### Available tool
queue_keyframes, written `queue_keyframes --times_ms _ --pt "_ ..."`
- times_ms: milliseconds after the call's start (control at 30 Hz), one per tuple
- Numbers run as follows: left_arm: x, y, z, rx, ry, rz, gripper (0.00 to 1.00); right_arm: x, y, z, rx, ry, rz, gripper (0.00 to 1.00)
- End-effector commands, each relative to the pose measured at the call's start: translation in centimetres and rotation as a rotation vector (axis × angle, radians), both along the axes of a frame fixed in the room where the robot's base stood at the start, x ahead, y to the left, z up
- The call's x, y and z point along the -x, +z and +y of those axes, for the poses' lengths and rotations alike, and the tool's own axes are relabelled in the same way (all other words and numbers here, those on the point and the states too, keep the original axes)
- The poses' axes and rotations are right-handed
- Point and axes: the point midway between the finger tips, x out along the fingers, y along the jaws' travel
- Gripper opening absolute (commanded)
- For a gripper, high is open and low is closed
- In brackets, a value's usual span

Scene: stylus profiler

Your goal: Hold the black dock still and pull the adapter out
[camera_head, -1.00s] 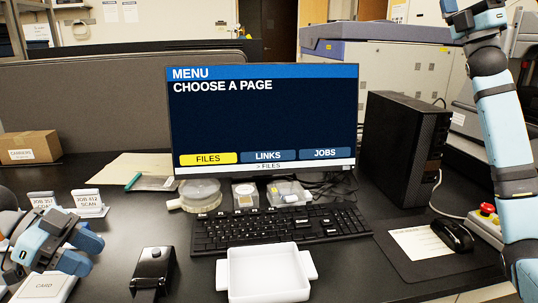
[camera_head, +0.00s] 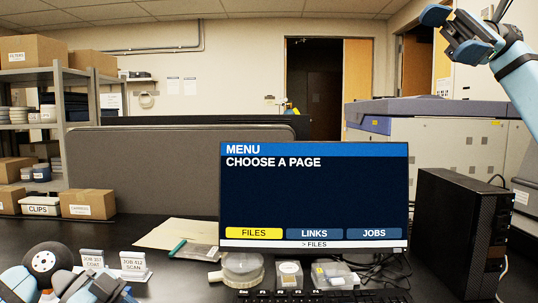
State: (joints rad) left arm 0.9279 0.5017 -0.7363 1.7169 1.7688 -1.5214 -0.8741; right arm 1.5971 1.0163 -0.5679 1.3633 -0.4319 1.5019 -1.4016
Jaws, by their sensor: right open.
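The black dock and the adapter do not show in the head view; the front of the desk is below the picture. My right gripper (camera_head: 455,33) is raised high at the top right, open and empty, with its blue-tipped fingers apart. It is well above the desk, in front of the wall and the big lab machine. Part of my left arm, with blue and dark parts and possibly the left gripper (camera_head: 95,290), shows low at the bottom left, cut off by the picture edge. I cannot make out its fingers' opening.
A monitor (camera_head: 313,195) showing a menu stands mid-desk, with a black computer tower (camera_head: 459,232) to its right. Small clear containers (camera_head: 290,275) and the keyboard's top edge (camera_head: 320,296) lie below it. Job cards (camera_head: 133,264) stand by my left arm. Shelves with boxes are at left.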

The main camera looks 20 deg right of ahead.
Motion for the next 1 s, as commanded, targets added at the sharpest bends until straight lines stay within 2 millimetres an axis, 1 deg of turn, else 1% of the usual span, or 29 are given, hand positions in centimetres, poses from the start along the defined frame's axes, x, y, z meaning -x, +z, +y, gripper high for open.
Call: queue_keyframes --times_ms 33,167,267,300,367,400,467,500,567,600,667,700,733,767,800,867,900,1000 --pt "0.0 0.0 0.0 0.0 0.001 0.001 0.43 -1.5 -1.3 1.7 0.058 0.004 0.002 1.0" --pt "0.0 0.0 0.0 0.0 0.001 0.001 0.43 -5.1 -5.1 5.8 0.204 0.007 0.01 1.0" --pt "0.0 0.0 0.0 0.0 0.001 0.001 0.43 -7.9 -8.6 9.5 0.321 0.017 0.016 1.0" --pt "0.0 0.0 0.0 0.0 0.001 0.001 0.43 -8.9 -10.1 11.1 0.37 0.023 0.019 1.0" --pt "0.0 0.0 0.0 0.0 0.001 0.001 0.43 -10.3 -12.4 13.5 0.443 0.032 0.018 1.0" --pt "0.0 0.0 0.0 0.0 0.001 0.001 0.43 -11.2 -14.0 15.1 0.493 0.039 0.016 1.0" --pt "0.0 0.0 0.0 0.0 0.001 0.001 0.43 -12.4 -16.5 17.5 0.568 0.052 0.014 1.0" --pt "0.0 0.0 0.0 0.0 0.001 0.001 0.43 -13.0 -18.2 19.1 0.619 0.063 0.01 1.0" --pt "0.0 0.0 0.0 0.0 0.001 0.001 0.43 -13.9 -20.7 21.5 0.697 0.079 -0.002 1.0" --pt "0.0 0.0 0.0 0.0 0.001 0.001 0.43 -14.4 -22.4 23.1 0.751 0.09 -0.01 1.0" --pt "0.0 0.0 0.0 0.0 0.001 0.001 0.43 -15.0 -25.0 25.6 0.833 0.111 -0.027 1.0" --pt "0.0 0.0 0.0 0.0 0.001 0.001 0.43 -15.3 -26.8 27.2 0.889 0.126 -0.041 1.0" --pt "0.0 0.0 0.0 0.0 0.001 0.001 0.43 -15.4 -28.1 28.4 0.932 0.136 -0.053 1.0" --pt "0.0 0.0 0.0 0.0 0.001 0.001 0.43 -15.5 -29.4 29.6 0.974 0.148 -0.067 1.0" --pt "0.0 0.0 0.0 0.0 0.001 0.001 0.43 -15.6 -31.2 31.3 1.033 0.165 -0.086 1.0" --pt "0.0 0.0 0.0 0.0 0.001 0.001 0.43 -15.6 -33.7 33.7 1.119 0.19 -0.121 1.0" --pt "0.0 0.0 0.0 0.0 0.001 0.001 0.43 -15.5 -35.3 35.2 1.176 0.206 -0.146 1.0" --pt "0.0 0.0 0.0 0.0 0.001 0.001 0.43 -15.1 -38.9 38.6 1.304 0.243 -0.212 1.0"
